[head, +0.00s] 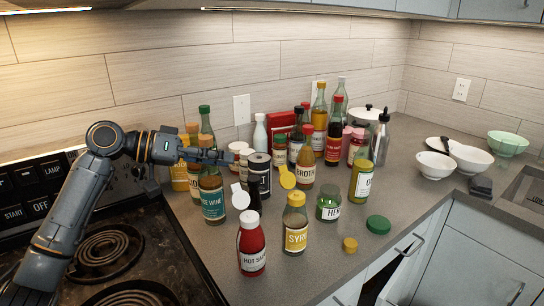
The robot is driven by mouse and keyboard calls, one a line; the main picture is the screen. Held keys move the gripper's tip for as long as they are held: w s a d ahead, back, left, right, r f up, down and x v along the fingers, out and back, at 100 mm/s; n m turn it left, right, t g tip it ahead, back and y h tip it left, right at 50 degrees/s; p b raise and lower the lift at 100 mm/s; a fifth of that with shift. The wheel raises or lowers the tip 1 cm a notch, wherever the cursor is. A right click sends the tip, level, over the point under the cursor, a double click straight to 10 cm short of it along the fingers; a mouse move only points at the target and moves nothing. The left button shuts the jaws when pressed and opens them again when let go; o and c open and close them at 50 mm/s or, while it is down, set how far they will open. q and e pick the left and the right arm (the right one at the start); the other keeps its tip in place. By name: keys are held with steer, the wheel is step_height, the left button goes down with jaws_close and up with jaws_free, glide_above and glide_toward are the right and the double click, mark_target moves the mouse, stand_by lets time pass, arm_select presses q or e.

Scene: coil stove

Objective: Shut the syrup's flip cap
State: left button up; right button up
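The syrup bottle (296,236) stands upright near the front of the counter, with yellow contents and a label partly reading "SYRU". Its yellow flip cap lid (287,177) stands up and open behind the bottle's neck. My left gripper (230,157) is to the left of and behind the syrup, above the crowded bottles and apart from the cap. Its fingers point right and look small here, so I cannot tell whether they are open or shut. My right gripper is not in view.
The hot sauce (252,248), with a raised white lid (240,196), stands left of the syrup. The wine bottle (211,200) and broth bottle (306,168) stand behind. A herb jar (329,204), yellow lid (350,244) and green lid (378,225) are right.

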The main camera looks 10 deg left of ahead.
mark_target(286, 177)
arm_select(q)
steer(key=p+x, duration=0.3)
steer(key=x, duration=1.1)
steer(key=shift+s+r, duration=0.1)
steer(key=shift+c, duration=0.5)
jaws_close()
